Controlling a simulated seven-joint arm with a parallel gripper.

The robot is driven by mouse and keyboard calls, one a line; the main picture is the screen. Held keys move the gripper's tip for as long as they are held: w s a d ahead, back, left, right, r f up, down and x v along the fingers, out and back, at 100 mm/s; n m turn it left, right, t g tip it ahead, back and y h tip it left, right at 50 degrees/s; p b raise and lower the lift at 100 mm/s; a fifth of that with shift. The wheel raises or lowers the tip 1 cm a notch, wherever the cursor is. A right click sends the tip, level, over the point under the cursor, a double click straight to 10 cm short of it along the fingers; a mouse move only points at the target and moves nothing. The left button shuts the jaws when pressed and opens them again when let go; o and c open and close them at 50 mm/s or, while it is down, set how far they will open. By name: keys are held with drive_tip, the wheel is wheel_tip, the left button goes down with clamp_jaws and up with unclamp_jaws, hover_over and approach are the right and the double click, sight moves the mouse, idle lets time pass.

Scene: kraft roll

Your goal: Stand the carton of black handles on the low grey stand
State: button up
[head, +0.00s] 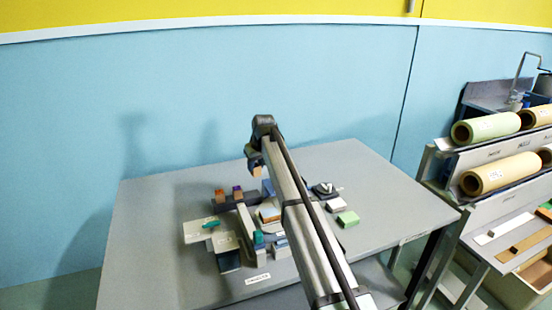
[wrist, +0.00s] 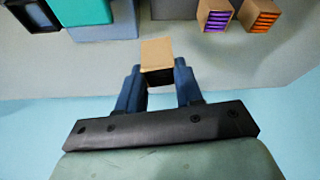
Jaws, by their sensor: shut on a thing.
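My gripper (wrist: 158,88) is shut on a small brown cardboard carton (wrist: 157,50) with a black face, held between the two blue-grey fingers. In the head view, the carton (head: 256,169) hangs just under my gripper (head: 256,160), above the far part of the table and apart from its top. My arm hides part of the middle of the table.
A carton with orange contents (head: 220,196) and one with purple contents (head: 238,192) stand left of my gripper. A teal-topped block (head: 258,239), a dark open box (head: 229,262) and a green block (head: 348,218) lie nearer. The table's far left is clear.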

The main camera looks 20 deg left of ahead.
drive_tip(key=shift+s+f+m, duration=0.2)
drive_tip(key=shift+s, duration=0.4)
drive_tip(key=shift+s+f+m, duration=0.2)
drive_tip(key=shift+s, duration=0.35)
drive_tip(key=shift+w+m+t, duration=0.15)
drive_tip(key=shift+m+t, duration=0.15)
drive_tip(key=shift+m, duration=0.3)
drive_tip(key=shift+f, duration=0.15)
drive_tip(key=shift+f, duration=2.55)
drive_tip(key=shift+f, duration=0.8)
drive_tip(key=o, duration=1.1)
